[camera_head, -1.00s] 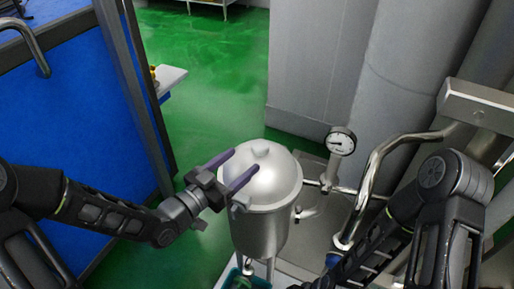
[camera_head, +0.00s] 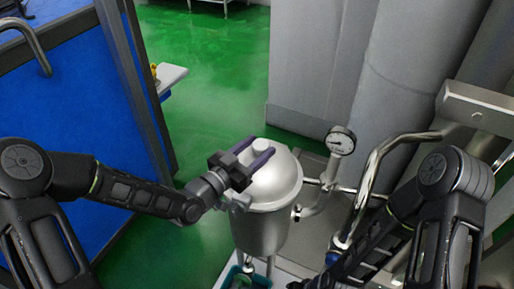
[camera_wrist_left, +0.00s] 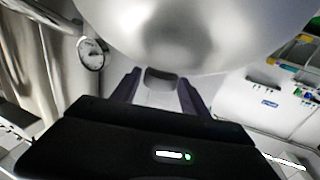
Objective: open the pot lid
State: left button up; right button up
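The metal pot (camera_head: 262,234) stands in the middle of the head view with its domed lid (camera_head: 283,182) on top. The lid has a short round knob (camera_head: 261,146). My left gripper (camera_head: 258,150) is at the top of the lid, its two purple fingers apart, one on each side of the knob. In the left wrist view the lid (camera_wrist_left: 190,30) fills the top, and the fingers (camera_wrist_left: 160,92) show spread with the grey knob (camera_wrist_left: 160,78) between them. I see no clear contact with the knob. My right gripper is out of view; only my right arm shows.
A pressure gauge (camera_head: 341,141) and steel pipes (camera_head: 372,185) stand right of the pot. Large grey cylinders (camera_head: 420,60) rise behind. A blue panel (camera_head: 60,100) is at the left. A green bin (camera_head: 243,276) sits below the pot. Green floor lies open behind.

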pick_arm(q)
grip_shut()
dwell(0.3)
dwell(0.3)
